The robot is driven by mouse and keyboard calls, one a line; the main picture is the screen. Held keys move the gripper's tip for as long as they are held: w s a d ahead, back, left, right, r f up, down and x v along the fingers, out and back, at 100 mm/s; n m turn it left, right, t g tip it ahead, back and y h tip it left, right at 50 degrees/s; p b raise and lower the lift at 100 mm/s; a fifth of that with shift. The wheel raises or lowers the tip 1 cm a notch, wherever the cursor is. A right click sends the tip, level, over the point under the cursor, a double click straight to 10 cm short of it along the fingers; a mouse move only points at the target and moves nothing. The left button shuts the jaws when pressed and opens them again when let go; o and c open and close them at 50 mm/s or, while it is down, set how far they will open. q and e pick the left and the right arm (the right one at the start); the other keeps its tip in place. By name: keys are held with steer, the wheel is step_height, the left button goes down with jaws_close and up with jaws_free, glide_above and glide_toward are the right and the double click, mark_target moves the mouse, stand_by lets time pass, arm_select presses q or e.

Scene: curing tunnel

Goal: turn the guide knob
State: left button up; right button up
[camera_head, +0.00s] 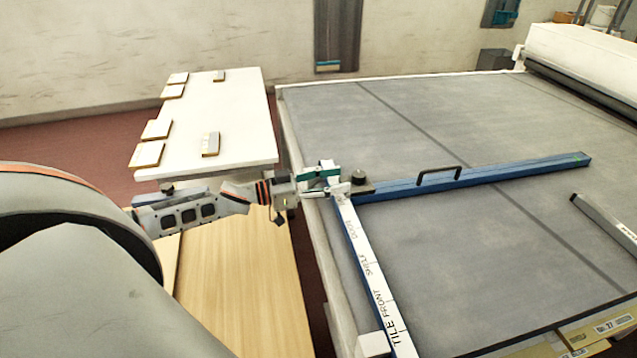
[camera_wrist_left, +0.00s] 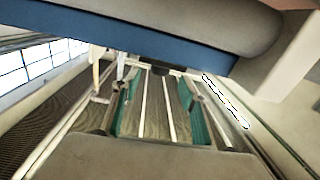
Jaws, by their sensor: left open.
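The guide is a blue bar (camera_head: 500,173) with a black handle (camera_head: 438,173), lying across the grey belt. A small black knob (camera_head: 358,176) stands at its left end. My left gripper (camera_head: 338,181) is at the belt's left side, just left of the knob, with its fingers pointing toward it. Its jaws are open, with teal parts on both fingers. In the left wrist view the open fingers (camera_wrist_left: 160,105) frame a gap, and a dark piece that looks like the knob (camera_wrist_left: 160,70) shows beyond it, under the blue bar (camera_wrist_left: 150,28). I cannot tell whether a fingertip touches the knob. My right gripper is not in view.
A white lettered scale strip (camera_head: 370,265) runs along the grey belt (camera_head: 450,270) from near the knob toward the front. A white table (camera_head: 235,110) with several small tiles stands behind my arm. A grey bar (camera_head: 605,220) lies at right. The belt beyond the guide is clear.

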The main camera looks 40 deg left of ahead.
arm_select(q)
steer(key=shift+v, duration=2.5)
steer(key=shift+d, duration=0.1)
